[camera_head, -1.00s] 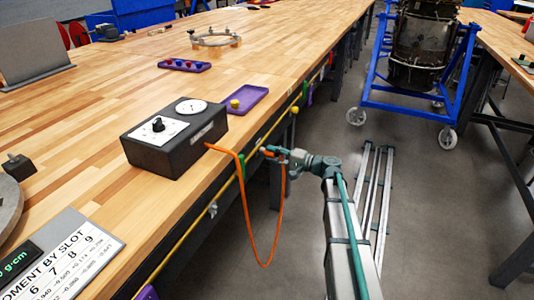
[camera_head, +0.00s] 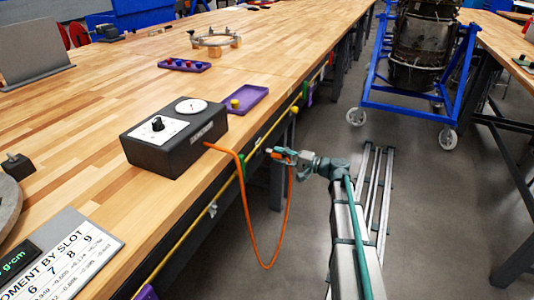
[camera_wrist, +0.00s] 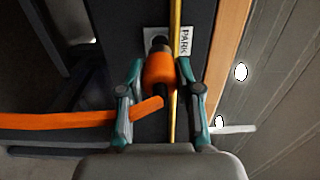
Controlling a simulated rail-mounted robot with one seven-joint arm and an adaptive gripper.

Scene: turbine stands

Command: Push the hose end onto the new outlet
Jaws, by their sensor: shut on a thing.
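The orange hose (camera_head: 283,225) runs from the front of the black gauge box (camera_head: 170,138) in a hanging loop up to my gripper (camera_head: 282,153). In the wrist view my gripper (camera_wrist: 159,88) is shut on the orange hose end (camera_wrist: 159,68), which lies between its two fingers. A dark tip (camera_wrist: 159,42) shows beyond the orange part, in front of a plate marked PARK (camera_wrist: 186,42). I cannot tell whether the tip touches anything there. I cannot say which fitting is the new outlet.
A yellow line (camera_head: 200,221) runs along the bench's front edge. A purple tray (camera_head: 248,97) with a yellow piece lies behind the box. A blue wheeled stand (camera_head: 412,109) is at the back right. The floor beside the bench is mostly open.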

